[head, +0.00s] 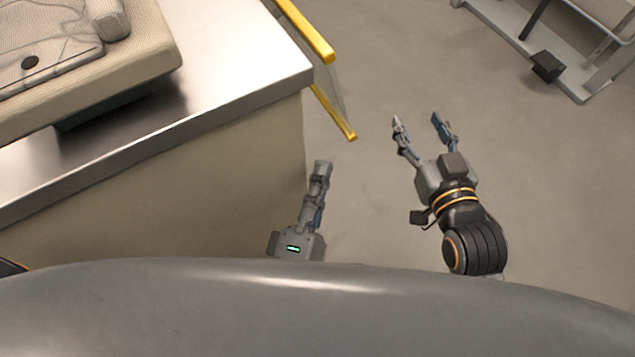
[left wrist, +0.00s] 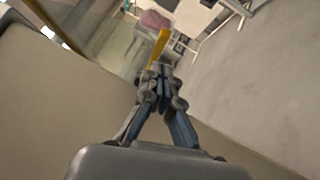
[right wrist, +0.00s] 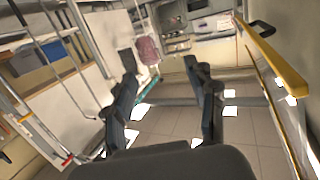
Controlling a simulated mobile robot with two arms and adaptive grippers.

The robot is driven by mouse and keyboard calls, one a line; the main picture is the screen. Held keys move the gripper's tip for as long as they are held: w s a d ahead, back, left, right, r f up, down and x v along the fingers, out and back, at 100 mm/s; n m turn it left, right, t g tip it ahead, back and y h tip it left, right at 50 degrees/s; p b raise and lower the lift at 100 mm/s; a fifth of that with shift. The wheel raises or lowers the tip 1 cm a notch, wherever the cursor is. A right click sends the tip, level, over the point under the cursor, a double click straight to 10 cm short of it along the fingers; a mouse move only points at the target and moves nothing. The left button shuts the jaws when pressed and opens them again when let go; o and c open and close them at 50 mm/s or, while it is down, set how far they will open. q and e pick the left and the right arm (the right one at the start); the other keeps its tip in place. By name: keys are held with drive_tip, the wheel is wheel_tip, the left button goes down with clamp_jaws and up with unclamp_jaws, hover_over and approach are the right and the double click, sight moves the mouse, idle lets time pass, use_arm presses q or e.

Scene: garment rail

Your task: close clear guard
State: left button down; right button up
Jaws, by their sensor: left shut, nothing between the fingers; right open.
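The clear guard (head: 329,82) is a see-through panel with yellow edge bars. In the head view it stands out past the right corner of the steel-topped counter. My left gripper (head: 321,168) is shut and empty beside the counter's end, nearer to me than the guard. In the left wrist view a yellow bar of the guard (left wrist: 159,46) shows just beyond the fingertips (left wrist: 162,74); I cannot tell if they touch. My right gripper (head: 417,120) is open and empty over the floor, right of the guard. In the right wrist view the guard (right wrist: 271,58) runs along the right side.
The steel-topped counter (head: 230,60) fills the left, with a padded beige block (head: 140,55) on it. A grey metal stand (head: 500,45) is at the far upper right. The floor (head: 560,200) around my right gripper is clear. A pink bag (right wrist: 148,50) shows far off.

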use_arm(q)
drive_tip(key=x, duration=0.5)
drive_tip(key=shift+w, duration=0.15)
use_arm(e)
drive_tip(key=shift+s+d+f+g, duration=0.1)
drive_tip(key=shift+f+g, duration=0.15)
drive_tip(key=shift+f, duration=0.15)
drive_tip(key=shift+s+d+f+g, duration=0.1)
drive_tip(key=shift+f+g, duration=0.15)
drive_tip(key=shift+f, duration=0.15)
use_arm(q)
drive_tip(key=shift+w, duration=0.1)
use_arm(e)
drive_tip(key=shift+r, duration=0.15)
